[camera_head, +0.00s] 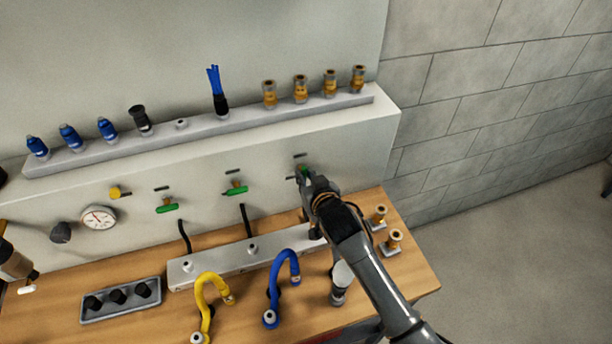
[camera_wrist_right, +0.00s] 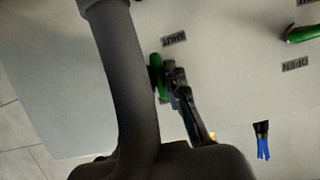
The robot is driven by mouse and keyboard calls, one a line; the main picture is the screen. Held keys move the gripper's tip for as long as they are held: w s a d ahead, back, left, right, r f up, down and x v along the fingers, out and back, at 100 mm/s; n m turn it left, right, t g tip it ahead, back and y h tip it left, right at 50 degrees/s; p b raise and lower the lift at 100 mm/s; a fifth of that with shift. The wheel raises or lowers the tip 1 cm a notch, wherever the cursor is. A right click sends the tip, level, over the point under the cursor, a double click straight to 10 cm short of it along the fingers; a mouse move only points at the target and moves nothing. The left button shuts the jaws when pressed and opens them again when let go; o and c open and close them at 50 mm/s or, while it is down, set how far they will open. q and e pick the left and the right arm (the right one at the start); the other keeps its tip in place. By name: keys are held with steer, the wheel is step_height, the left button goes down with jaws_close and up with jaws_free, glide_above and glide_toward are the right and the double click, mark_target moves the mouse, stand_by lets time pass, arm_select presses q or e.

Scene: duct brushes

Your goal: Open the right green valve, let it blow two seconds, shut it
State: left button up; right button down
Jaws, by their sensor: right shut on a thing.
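The right green valve (camera_head: 305,168) is on the pale wall panel in the head view, mostly hidden behind my right gripper (camera_head: 304,178). My right gripper is shut on its handle. In the right wrist view the green handle (camera_wrist_right: 157,76) shows beside the dark finger (camera_wrist_right: 181,95), lying along it near a SHUT label (camera_wrist_right: 174,39). How far the handle is turned is hard to tell. A dark and brownish part at the left edge of the head view, cut off by the frame, may be my left gripper; its jaws cannot be made out.
Two other green valves (camera_head: 236,188) (camera_head: 167,206) and a gauge (camera_head: 98,217) are to the left. Below are a grey rail (camera_head: 215,266), yellow (camera_head: 203,290) and blue (camera_head: 275,280) hoses and brass fittings (camera_head: 393,241). A shelf (camera_head: 245,122) above holds brushes and fittings.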

steer(key=c, duration=1.4)
jaws_free()
steer(key=v, duration=1.2)
